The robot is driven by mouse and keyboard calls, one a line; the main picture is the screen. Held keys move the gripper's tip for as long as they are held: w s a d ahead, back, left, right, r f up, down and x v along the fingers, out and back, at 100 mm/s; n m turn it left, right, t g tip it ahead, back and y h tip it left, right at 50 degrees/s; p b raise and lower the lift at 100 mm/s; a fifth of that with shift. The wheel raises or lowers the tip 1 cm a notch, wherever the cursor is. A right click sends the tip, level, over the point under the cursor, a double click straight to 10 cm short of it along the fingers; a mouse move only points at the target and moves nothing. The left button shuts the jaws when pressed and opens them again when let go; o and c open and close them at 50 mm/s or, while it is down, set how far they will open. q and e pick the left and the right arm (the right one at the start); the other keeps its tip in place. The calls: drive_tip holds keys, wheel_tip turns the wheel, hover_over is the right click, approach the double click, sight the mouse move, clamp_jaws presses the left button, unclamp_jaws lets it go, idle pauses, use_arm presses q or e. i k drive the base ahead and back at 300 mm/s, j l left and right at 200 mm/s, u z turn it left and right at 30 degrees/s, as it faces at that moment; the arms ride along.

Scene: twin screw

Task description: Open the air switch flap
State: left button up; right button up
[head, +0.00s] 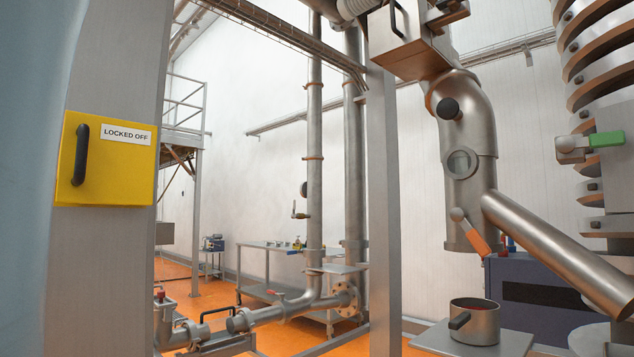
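A yellow square flap or box (121,185) is on a grey post at the left. It has a black vertical bar handle (80,155) on its left side and a white label (126,135) reading "LOCKED OFF". Its front looks flat and closed. I cannot tell whether this is the air switch flap, and nothing else in view is labelled as one. Neither of my grippers is in view.
The grey post (105,270) borders the left side, and another post (383,220) stands mid-picture. Steel pipes (316,150) run beyond. At right, a vertical chute (470,205) with an orange-handled valve hangs above a metal pot (478,330) on a plate.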

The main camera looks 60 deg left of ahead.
sight(104, 160)
drive_tip(key=u, duration=2.65)
